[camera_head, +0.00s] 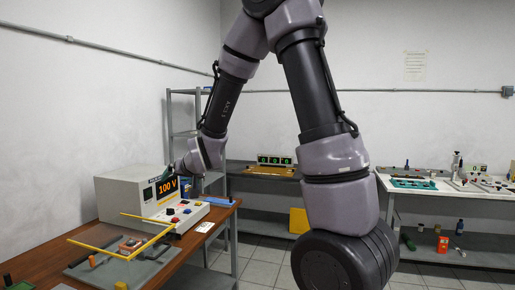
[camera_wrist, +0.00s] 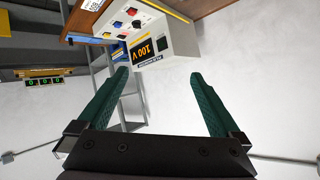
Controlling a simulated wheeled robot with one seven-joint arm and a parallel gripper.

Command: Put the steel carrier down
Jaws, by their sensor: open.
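My gripper (camera_wrist: 158,77) is open in the wrist view, with its two green fingers wide apart and nothing between them. In the head view my arm's end is beside the beige power unit (camera_head: 125,195), whose display reads 100 V. The unit also shows upside down in the wrist view (camera_wrist: 165,45), beyond the fingertips. I cannot make out a steel carrier for certain in either view. A small orange-red piece (camera_head: 131,246) sits on the grey plate (camera_head: 150,262) on the brown table, too small to identify.
A yellow bar frame (camera_head: 150,244) stands around the grey plate. The brown table (camera_head: 38,262) has small coloured blocks at its front left. A grey shelf rack (camera_head: 183,133) stands behind. A white bench (camera_head: 425,197) with trays is at right. Grey tiled floor (camera_head: 262,250) is open between them.

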